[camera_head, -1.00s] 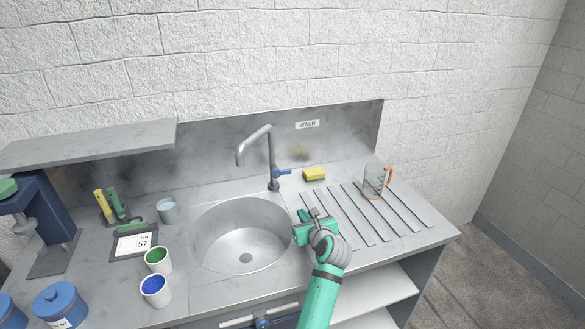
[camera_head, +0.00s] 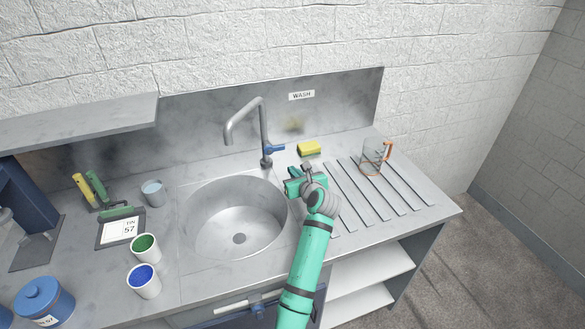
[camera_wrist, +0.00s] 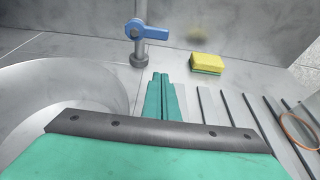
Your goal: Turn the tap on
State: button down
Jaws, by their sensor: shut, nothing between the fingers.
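The grey tap (camera_head: 264,135) stands behind the round sink, its spout bent out over the basin. Its blue lever (camera_head: 275,149) sticks out to the right of the tap body. In the wrist view the blue lever (camera_wrist: 147,29) is ahead of and a little left of my fingers, on the tap post (camera_wrist: 138,55). My gripper (camera_head: 307,168) is shut and empty, in front of and right of the tap, apart from the lever. In the wrist view its closed green fingers (camera_wrist: 160,80) point toward the tap base.
The sink basin (camera_head: 232,215) lies left of my gripper. A yellow sponge (camera_head: 309,149) sits right of the tap, close by. A glass jug (camera_head: 373,158) with an orange handle stands on the ribbed drainboard (camera_head: 405,195). Cups and a scale stand left of the sink.

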aim_at(274, 149)
jog(key=x, duration=0.8)
jog(key=shift+w+f, duration=0.1)
jog(key=shift+w, duration=0.05)
notch_tip(274, 149, up, 2)
jog(key=shift+a+r, duration=0.1)
jog(key=shift+r, duration=0.9)
jog(key=shift+a, duration=0.1)
jog(key=shift+d+r, duration=0.15)
jog(key=shift+d, duration=0.2)
jog(key=shift+a+n, duration=0.1)
jog(key=shift+n, duration=0.2)
